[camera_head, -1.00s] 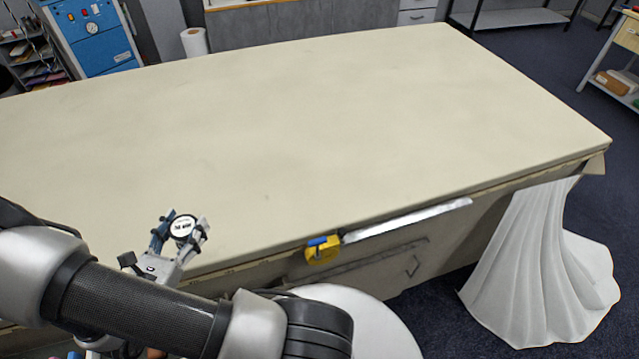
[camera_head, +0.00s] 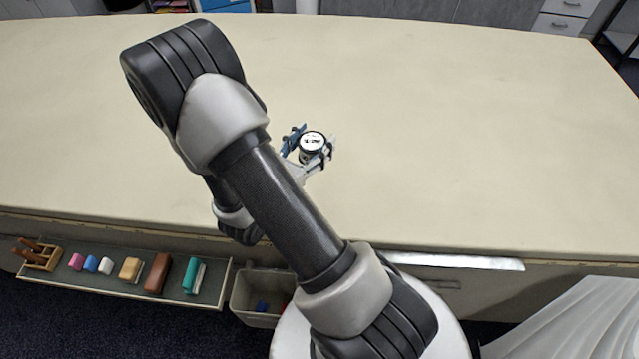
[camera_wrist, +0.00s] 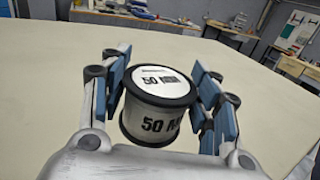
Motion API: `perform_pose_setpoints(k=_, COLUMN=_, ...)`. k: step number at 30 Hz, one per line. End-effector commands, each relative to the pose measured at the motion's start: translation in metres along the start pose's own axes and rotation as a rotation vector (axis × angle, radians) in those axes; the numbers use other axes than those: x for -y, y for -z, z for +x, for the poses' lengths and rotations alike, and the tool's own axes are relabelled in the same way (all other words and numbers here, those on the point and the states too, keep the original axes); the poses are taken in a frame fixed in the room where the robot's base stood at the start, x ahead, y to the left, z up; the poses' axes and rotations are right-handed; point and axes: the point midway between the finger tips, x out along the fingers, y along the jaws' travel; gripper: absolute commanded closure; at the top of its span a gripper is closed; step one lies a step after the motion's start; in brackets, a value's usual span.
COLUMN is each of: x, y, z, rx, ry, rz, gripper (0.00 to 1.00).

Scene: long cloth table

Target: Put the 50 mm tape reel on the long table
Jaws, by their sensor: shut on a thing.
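The 50 mm tape reel (camera_wrist: 156,105) is a short white cylinder with black rims and "50 M" lettering on its top and side. It stands upright between the blue-padded fingers of my gripper (camera_wrist: 165,108) in the wrist view. In the head view the reel (camera_head: 312,142) shows its white label facing up, with my gripper (camera_head: 308,146) shut on it. Both are over the long table (camera_head: 450,130), a bare cream surface. I cannot tell whether the reel's base touches the table.
The tabletop around the reel is clear. A shelf (camera_head: 120,290) along the table's front holds several coloured blocks and a wooden rack (camera_head: 40,256). A grey bin (camera_head: 256,300) sits beside it. White cloth (camera_head: 570,325) hangs at the right front.

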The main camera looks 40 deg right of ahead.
Motion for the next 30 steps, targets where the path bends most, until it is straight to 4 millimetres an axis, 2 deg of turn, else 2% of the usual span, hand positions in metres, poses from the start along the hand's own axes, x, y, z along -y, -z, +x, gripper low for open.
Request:
perform_pose_setpoints(k=1, x=0.001, y=0.020, z=0.000, rx=-0.001, ry=0.000, rz=-0.006, gripper=0.76)
perform_pose_setpoints(k=3, x=0.001, y=0.039, z=0.000, rx=-0.001, ry=0.001, rz=-0.006, gripper=0.76)
perform_pose_setpoints(k=10, x=0.000, y=0.091, z=0.000, rx=0.001, ry=0.001, rz=-0.003, gripper=0.76)
perform_pose_setpoints(k=19, x=0.000, y=0.114, z=0.000, rx=0.001, ry=0.001, rz=0.000, gripper=0.76)
perform_pose_setpoints(k=25, x=0.000, y=0.145, z=0.000, rx=0.000, ry=0.001, rz=-0.001, gripper=0.76)
perform_pose_setpoints(k=30, x=0.000, y=0.148, z=0.000, rx=0.001, ry=0.001, rz=0.002, gripper=0.76)
